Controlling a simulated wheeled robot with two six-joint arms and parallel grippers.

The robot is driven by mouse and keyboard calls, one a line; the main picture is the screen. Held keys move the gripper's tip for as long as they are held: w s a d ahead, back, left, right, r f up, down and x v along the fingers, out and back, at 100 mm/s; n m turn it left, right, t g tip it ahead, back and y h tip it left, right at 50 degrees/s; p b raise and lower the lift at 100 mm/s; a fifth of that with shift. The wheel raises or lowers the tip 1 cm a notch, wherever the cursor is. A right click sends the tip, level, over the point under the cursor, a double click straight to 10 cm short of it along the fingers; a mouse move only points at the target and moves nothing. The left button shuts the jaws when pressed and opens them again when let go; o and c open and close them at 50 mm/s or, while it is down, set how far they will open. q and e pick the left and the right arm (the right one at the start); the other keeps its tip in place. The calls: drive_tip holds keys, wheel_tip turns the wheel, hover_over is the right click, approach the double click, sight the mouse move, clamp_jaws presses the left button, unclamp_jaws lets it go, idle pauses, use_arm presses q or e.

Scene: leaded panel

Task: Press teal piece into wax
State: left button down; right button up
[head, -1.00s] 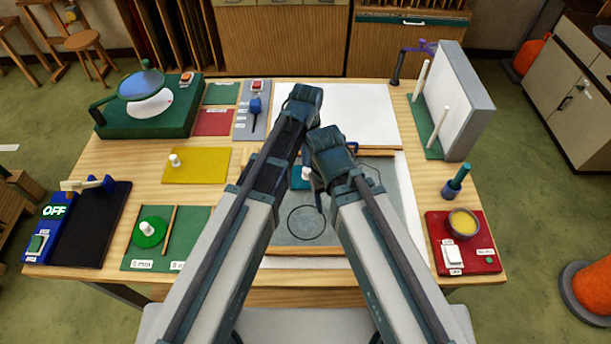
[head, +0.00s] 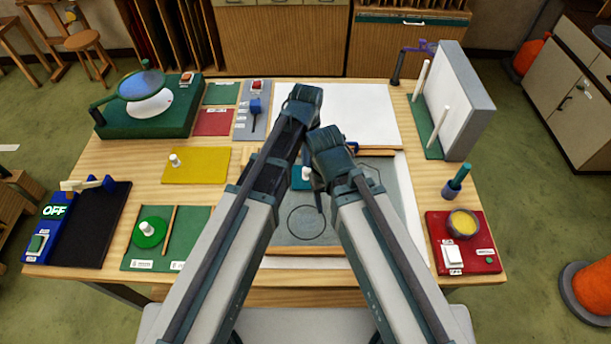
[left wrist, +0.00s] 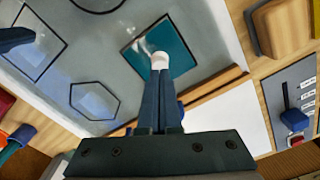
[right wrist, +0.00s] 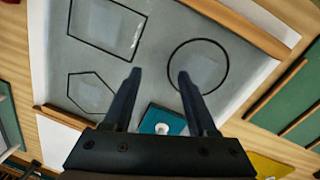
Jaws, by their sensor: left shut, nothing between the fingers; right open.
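The teal piece (head: 299,184) is a flat square with a white knob, partly hidden behind my arms in the head view. It lies within a dark outline on the grey wax panel (head: 280,237), as the left wrist view shows (left wrist: 180,52). My left gripper (left wrist: 158,78) is shut and empty, its tips at or just above the white knob; contact cannot be told. My right gripper (right wrist: 160,77) is open and empty over the panel. The teal piece shows behind its fingers in the right wrist view (right wrist: 151,115). Whether the piece sits flush is unclear.
Wooden strips (head: 290,250) edge the panel, which also bears circle, hexagon and four-sided outlines. A yellow pad (head: 196,166) and green pad (head: 193,226) lie left. My two arms are close together.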

use_arm(q)
drive_tip(key=shift+f+b, duration=0.85)
use_arm(e)
drive_tip(key=shift+f, duration=0.8)
idle(0.4)
use_arm(q)
drive_tip(key=shift+r, duration=0.15)
use_arm(e)
drive_tip(key=shift+r, duration=0.1)
use_arm(q)
wheel_tip(320, 180, up, 8)
drive_tip(key=p, duration=0.8)
use_arm(e)
wheel_tip(320, 180, up, 8)
